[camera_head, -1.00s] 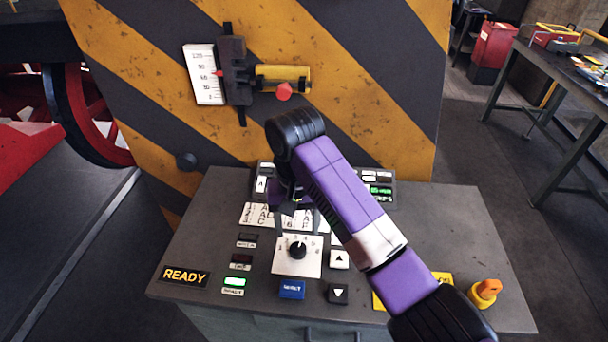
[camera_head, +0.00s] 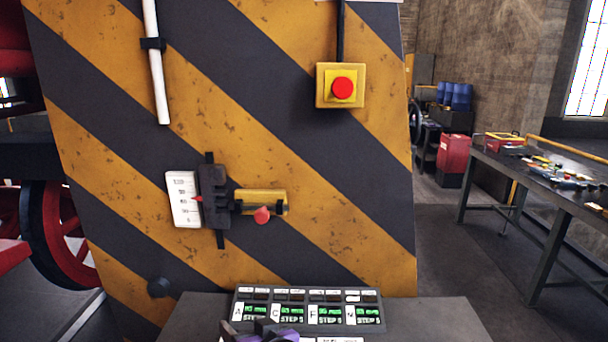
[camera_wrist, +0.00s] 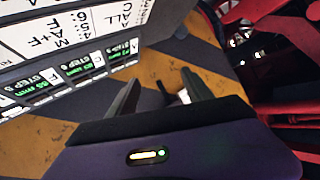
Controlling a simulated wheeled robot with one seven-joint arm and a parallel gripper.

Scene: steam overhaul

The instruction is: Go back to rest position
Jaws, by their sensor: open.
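My gripper shows in the wrist view (camera_wrist: 165,95) with its two dark fingers apart and nothing between them. In the head view only a dark and purple piece of my arm shows at the bottom edge, in front of the console. The console (camera_head: 190,318) has a display panel (camera_head: 308,308) with several green readouts marked with letters and "STEP 5". The same panel (camera_wrist: 75,72) is at the left of the wrist view, beside a white card with black lettering (camera_wrist: 50,30). The front of the console is out of the head view.
A striped yellow and black wall (camera_head: 330,210) stands behind the console.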

